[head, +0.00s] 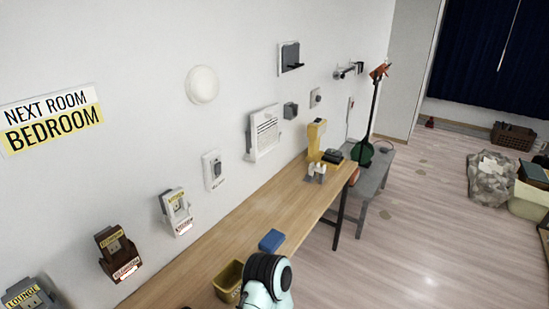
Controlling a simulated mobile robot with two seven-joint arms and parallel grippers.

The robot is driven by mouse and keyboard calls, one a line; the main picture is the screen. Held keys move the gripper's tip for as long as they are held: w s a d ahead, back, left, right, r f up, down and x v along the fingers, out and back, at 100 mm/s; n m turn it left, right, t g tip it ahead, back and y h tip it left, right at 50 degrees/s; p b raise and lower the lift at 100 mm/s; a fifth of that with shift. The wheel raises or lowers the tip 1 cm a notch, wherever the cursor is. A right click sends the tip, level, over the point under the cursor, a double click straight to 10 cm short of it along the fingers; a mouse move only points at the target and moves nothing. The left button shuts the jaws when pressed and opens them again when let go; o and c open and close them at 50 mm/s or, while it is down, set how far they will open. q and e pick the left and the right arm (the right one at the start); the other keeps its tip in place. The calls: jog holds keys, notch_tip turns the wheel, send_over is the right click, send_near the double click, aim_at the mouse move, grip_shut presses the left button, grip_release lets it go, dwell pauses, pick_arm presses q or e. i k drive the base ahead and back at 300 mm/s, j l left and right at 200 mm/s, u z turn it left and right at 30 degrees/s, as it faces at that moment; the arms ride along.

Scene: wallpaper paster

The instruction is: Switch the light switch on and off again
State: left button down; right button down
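Several switch-like plates are on the white wall, and I cannot tell for certain which one is the light switch. A white plate with a dark centre (213,171) is above the wooden bench. A smaller pale plate with a dark knob (315,98) is further along. A grey box (290,110) is beside it. Labelled units hang lower left: a white one (176,211), a brown one (118,253) and a grey one marked LOUNGE (31,296). Whether any is on or off is too small to tell. Neither gripper shows; only a mint-and-black part of my arm is at the bottom.
The wooden bench (262,208) runs along the wall, carrying a blue block (271,240), a yellow bin (229,281) and a yellow device (316,140). A grey table (372,174) stands beyond. The floor (430,230) to the right is mostly clear.

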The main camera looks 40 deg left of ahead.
aim_at(218, 166)
jog(key=i+u, duration=0.3)
jog(key=i+l+u, duration=0.3)
jog(key=i, duration=0.2)
jog(key=i+l+u, duration=0.45)
jog(key=u, duration=0.25)
jog(key=i+l+u, duration=0.45)
jog(key=u, duration=0.3)
jog(key=i+l+u, duration=0.15)
jog(key=l+u, duration=0.25)
jog(key=l, duration=0.2)
jog(key=l+u, duration=0.4)
jog(key=l, duration=0.25)
